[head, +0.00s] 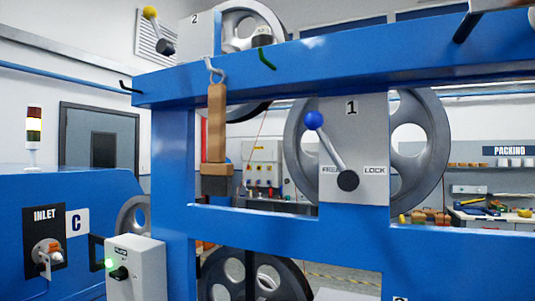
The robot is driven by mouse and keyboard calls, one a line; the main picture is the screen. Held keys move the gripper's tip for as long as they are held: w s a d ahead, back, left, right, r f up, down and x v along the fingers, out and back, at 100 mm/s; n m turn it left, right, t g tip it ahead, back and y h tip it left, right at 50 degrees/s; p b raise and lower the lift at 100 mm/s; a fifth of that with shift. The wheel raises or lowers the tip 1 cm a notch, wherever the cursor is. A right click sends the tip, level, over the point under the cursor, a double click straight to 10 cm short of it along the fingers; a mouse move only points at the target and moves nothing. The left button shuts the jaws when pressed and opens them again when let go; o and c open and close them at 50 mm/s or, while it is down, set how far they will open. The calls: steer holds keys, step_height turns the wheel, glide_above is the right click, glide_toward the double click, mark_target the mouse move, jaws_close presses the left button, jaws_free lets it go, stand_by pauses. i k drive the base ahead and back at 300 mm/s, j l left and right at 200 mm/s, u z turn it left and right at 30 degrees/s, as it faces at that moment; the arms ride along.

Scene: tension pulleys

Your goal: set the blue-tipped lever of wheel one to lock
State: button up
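Wheel one (436,125) is a large grey spoked wheel behind the blue frame in the head view. In front of it is a light grey plate (372,140) marked "1", with "LOCK" printed at right and a partly covered word, apparently "FREE", at left. The lever (330,150) has a blue ball tip (314,120) and a dark round hub (347,181). It tilts up and to the left from the hub, on the side away from "LOCK". My gripper is not in view.
Blue frame beams (330,62) run above and below the plate. A brown wooden-looking block (217,125) hangs from a hook at left. Dark and green pegs stick out of the top beam. A yellow-tipped lever (157,28) belongs to plate 2. A switch box (136,265) stands lower left.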

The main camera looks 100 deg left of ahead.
mark_target(348, 181)
steer(key=u, duration=2.7)
